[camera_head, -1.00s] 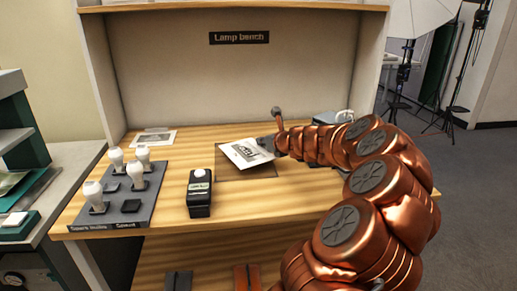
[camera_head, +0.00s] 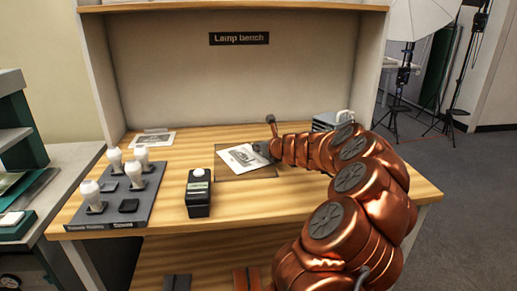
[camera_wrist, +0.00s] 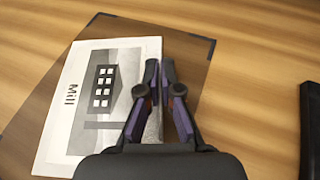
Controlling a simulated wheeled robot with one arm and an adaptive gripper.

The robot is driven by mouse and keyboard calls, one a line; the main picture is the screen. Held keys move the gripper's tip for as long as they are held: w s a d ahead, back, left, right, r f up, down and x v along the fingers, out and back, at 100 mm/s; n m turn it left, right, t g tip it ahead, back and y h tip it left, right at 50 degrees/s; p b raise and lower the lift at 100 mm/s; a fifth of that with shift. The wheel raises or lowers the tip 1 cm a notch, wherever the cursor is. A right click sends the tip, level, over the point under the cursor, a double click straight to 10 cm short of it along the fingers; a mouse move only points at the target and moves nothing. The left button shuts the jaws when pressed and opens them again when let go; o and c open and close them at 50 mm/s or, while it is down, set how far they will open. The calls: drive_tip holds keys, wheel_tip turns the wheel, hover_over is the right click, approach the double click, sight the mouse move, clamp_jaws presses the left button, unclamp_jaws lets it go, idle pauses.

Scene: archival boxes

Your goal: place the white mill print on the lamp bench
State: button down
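The white mill print (camera_head: 240,157) is a white card with a grey picture of a building. It lies low over a brown rectangular mat (camera_head: 232,176) on the lamp bench (camera_head: 300,200), almost flat; I cannot tell if it touches fully. In the wrist view the print (camera_wrist: 75,130) shows the word "Mill" and covers much of the mat (camera_wrist: 190,60). My gripper (camera_head: 268,151) is at the print's right edge. In the wrist view my gripper's fingertips (camera_wrist: 160,68) are close together with that edge between them. Part of the edge is hidden by the fingers.
A black device with a white knob (camera_head: 199,193) stands left of the mat. A grey tray with several white bulbs (camera_head: 140,200) is at the left. Another framed picture (camera_head: 155,139) lies at the back left. A grey-blue box (camera_head: 325,121) stands at the back right.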

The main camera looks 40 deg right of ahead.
drive_tip(key=c, duration=1.3)
unclamp_jaws()
drive_tip(key=shift+s+r, duration=0.1)
drive_tip(key=shift+s, duration=0.05)
drive_tip(key=p+v, duration=0.2)
drive_tip(key=v, duration=0.9)
drive_tip(key=shift+s+a+r, duration=0.15)
drive_tip(key=shift+s, duration=0.1)
